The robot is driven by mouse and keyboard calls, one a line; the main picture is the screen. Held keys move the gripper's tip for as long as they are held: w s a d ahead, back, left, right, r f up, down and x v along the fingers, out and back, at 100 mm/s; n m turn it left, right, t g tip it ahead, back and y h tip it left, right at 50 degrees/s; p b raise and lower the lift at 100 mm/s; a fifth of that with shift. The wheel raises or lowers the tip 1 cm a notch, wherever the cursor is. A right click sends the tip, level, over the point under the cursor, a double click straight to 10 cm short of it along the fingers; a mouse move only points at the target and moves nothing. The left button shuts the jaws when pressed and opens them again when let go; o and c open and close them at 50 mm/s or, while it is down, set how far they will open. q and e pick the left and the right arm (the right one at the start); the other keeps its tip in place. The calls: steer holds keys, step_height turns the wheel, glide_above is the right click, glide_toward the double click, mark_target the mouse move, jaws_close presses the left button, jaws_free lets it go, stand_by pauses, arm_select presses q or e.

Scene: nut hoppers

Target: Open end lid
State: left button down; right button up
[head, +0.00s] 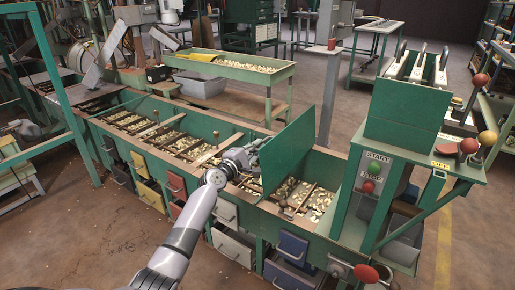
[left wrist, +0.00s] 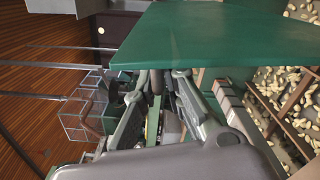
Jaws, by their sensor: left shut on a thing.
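The green end lid (head: 288,152) stands steeply raised above the right end of the long green hopper bench (head: 345,170). Nuts show in the compartments below it. My left gripper (head: 254,149) is at the lid's left edge, shut on it. In the left wrist view the lid (left wrist: 205,38) is a broad green panel across the top, with its edge at the fingers of the left gripper (left wrist: 165,80). The fingers hide the exact contact. My right gripper is not in view.
Open compartments with nuts run left along the bench, with coloured drawers (head: 293,244) below. A green stand with START and STOP buttons (head: 372,177) is at the right. A nut-filled tray table (head: 235,70) stands behind. The floor in front is clear.

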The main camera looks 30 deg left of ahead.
arm_select(q)
steer(key=shift+r, duration=0.1)
steer(key=c, duration=1.7)
jaws_free()
steer(key=shift+s, duration=0.1)
steer(key=shift+s, duration=0.5)
steer(key=s, duration=1.1)
steer(key=shift+a, duration=0.15)
